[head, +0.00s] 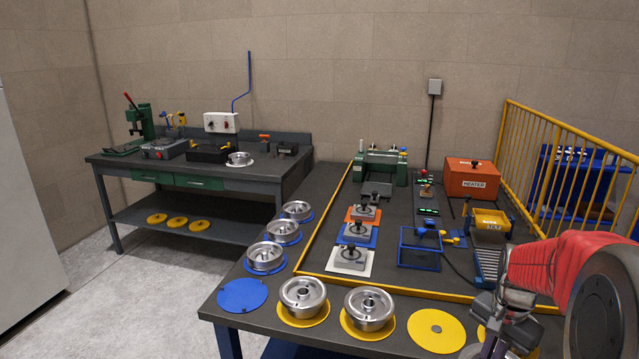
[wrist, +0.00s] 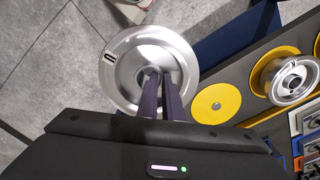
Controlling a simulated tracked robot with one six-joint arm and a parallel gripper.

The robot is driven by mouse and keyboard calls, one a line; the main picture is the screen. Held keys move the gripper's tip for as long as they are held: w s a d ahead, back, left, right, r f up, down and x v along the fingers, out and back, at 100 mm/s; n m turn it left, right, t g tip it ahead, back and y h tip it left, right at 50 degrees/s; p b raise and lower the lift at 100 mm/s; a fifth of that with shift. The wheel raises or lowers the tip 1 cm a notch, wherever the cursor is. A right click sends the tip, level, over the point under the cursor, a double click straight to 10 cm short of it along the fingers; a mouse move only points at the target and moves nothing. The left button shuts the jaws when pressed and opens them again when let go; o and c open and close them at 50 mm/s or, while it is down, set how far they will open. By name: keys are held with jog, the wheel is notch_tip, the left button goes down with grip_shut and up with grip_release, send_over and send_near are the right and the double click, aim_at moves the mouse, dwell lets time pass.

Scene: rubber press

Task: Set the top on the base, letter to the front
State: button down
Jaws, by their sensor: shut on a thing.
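My gripper (wrist: 160,78) is shut on a round silver metal piece (wrist: 133,50), apparently the top, with its fingers at the hub. A small dark-edged mark (wrist: 109,57) shows on its rim at the left in the wrist view; I cannot read it as a letter. The piece hangs over the grey floor beside the table edge.
A bare yellow disc (head: 436,330) lies right of them; it also shows in the wrist view (wrist: 216,103). A bare blue disc (head: 242,294) is at the left corner. Several silver pieces stand on blue discs behind. A yellow border (head: 440,292) rings the press tools. A yellow fence (head: 560,150) stands right.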

jog(key=w+a+f+n, duration=0.2)
jog(key=w+a+n, duration=0.3)
jog(key=a, duration=0.5)
jog(key=w+a+f+n, duration=0.2)
jog(key=w+a+n, duration=0.3)
jog(key=a, duration=0.5)
jog(key=shift+w+a+n, duration=0.15)
jog(key=shift+w+n, duration=0.1)
jog(key=shift+n, duration=0.55)
jog(key=w+r+m, duration=0.1)
jog(key=w+r, duration=0.2)
jog(key=r, duration=0.5)
jog(key=w+r+m, duration=0.2)
jog(key=w+r, duration=0.2)
jog(key=r, duration=0.4)
jog(key=shift+w+r, duration=0.15)
jog(key=shift+w, duration=0.1)
